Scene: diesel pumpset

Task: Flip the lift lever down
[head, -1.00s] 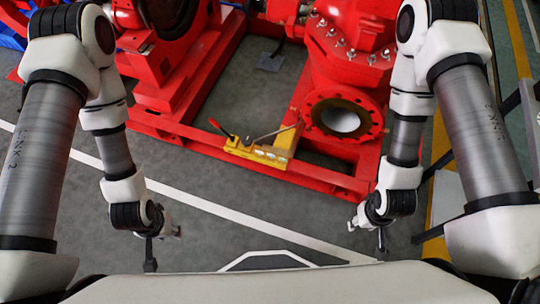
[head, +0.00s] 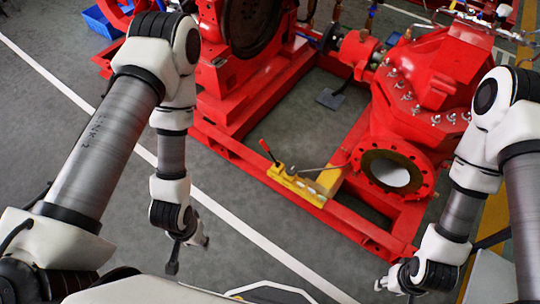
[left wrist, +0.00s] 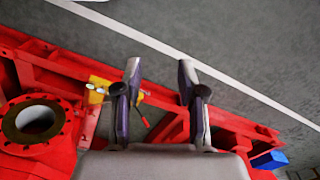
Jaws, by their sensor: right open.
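A yellow block (head: 297,187) sits on the front rail of the red base frame. A short lever with a red grip (head: 265,146) rises tilted from its left end. A thin grey rod (head: 322,168) slants from it toward the pump flange. The block also shows in the left wrist view (left wrist: 97,90), with the red grip (left wrist: 144,121) seen between my fingers but beyond them. My left gripper (left wrist: 160,70) is open and empty; in the head view it hangs left of the block, apart from it. My right gripper (head: 396,289) is open at the lower right, apart from the frame.
The red base frame (head: 225,150) carries the red pump (head: 425,100) with its round open flange (head: 397,172). Grey floor with a white line (head: 240,228) lies clear before the frame. A blue bin (head: 103,22) stands at the far left.

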